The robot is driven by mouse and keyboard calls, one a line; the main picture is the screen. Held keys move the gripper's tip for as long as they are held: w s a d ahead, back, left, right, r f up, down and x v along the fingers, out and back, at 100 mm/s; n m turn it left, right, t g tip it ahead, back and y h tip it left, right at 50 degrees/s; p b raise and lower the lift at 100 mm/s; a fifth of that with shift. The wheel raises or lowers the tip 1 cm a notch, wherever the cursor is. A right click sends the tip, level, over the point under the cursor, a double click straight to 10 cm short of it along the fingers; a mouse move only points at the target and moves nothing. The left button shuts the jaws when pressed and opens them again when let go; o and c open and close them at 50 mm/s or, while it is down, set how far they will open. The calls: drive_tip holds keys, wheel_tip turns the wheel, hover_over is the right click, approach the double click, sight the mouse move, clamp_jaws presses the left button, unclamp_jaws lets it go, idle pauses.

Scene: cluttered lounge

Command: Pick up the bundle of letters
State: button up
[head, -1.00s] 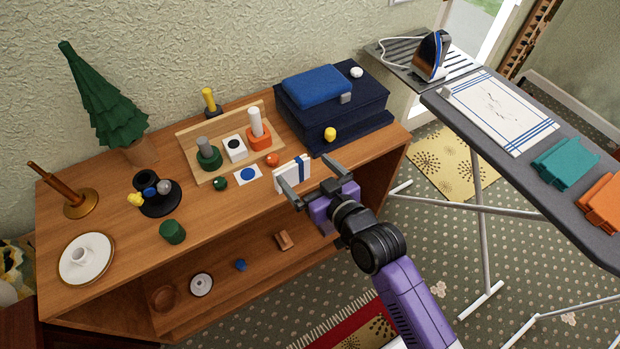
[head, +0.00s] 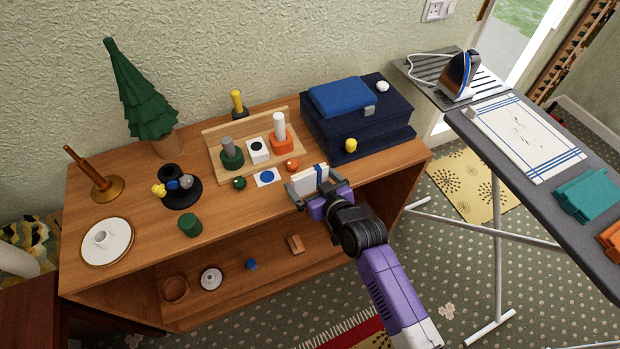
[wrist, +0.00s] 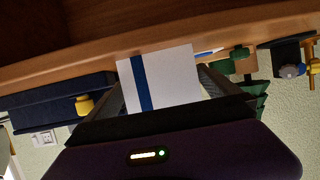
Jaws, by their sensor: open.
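The bundle of letters is a white block with a blue band (head: 308,182), standing at the front edge of the wooden cabinet top. It also shows in the wrist view (wrist: 170,80), upside down in the picture and large. My gripper (head: 316,189) is at the bundle, with one finger at each side of it. In the wrist view my gripper (wrist: 163,100) has its dark fingers to the left and right of the bundle. The fingers are open, and I cannot tell whether either touches it. The fingers and the wrist hide the bundle's lower part in the head view.
The cabinet top (head: 135,225) carries a wooden tray (head: 215,140) with posts, a dark blue box (head: 335,137) with a yellow knob, a small green ball (head: 239,183) and an orange ball (head: 292,165) near the bundle. An ironing board (head: 540,185) stands at right.

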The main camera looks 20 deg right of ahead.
drive_tip(key=shift+x, duration=1.7)
drive_tip(key=shift+c, duration=0.4)
drive_tip(key=c, duration=1.1)
drive_tip(key=shift+o, duration=0.2)
drive_tip(key=shift+r, duration=0.1)
